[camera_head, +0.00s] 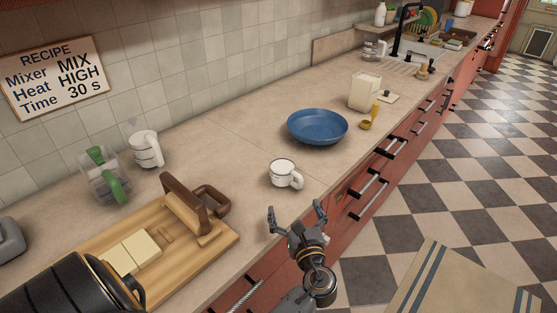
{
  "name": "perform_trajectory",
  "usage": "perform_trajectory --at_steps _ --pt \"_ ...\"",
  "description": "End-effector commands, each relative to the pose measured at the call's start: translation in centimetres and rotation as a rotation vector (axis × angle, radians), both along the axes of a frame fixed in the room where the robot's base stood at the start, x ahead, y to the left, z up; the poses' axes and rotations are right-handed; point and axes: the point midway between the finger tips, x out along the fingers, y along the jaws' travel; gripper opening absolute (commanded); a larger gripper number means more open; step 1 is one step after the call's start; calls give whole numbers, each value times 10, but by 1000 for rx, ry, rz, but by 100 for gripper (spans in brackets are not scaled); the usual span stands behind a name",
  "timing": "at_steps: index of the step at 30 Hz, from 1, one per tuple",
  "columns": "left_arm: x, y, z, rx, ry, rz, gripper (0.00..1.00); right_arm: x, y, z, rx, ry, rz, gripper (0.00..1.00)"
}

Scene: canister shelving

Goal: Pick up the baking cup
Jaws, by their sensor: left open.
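A small white cup (281,173) with dark markings and a handle on its right stands upright near the front edge of the counter. A second, taller white cup (150,150) with dark lines and a handle stands by the tiled wall at the left. I cannot tell for sure which one is the baking cup. My left gripper (296,212) is open and empty at the counter's front edge, just in front of the small white cup and apart from it. My right gripper is not in view.
A blue bowl (318,125) and a cream canister (365,90) stand farther back. The counter between board and bowl is mostly clear.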

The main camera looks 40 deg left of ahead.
Motion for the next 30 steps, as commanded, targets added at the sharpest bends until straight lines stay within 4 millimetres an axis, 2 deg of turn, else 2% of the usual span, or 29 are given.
perform_trajectory --at_steps 3,5,12,14,18,25,30 --pt "7 8 2 2 -1 0 100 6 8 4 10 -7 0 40" --pt "14 16 3 4 0 0 100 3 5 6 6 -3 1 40" --pt "45 51 2 1 0 0 100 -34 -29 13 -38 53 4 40" --pt "50 57 1 1 0 -1 100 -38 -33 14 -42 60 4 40" --pt "56 64 0 -1 -1 -1 100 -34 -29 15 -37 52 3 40" --pt "77 84 6 1 0 0 100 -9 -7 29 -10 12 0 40" --pt "90 99 3 -1 1 -1 100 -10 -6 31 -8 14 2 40"
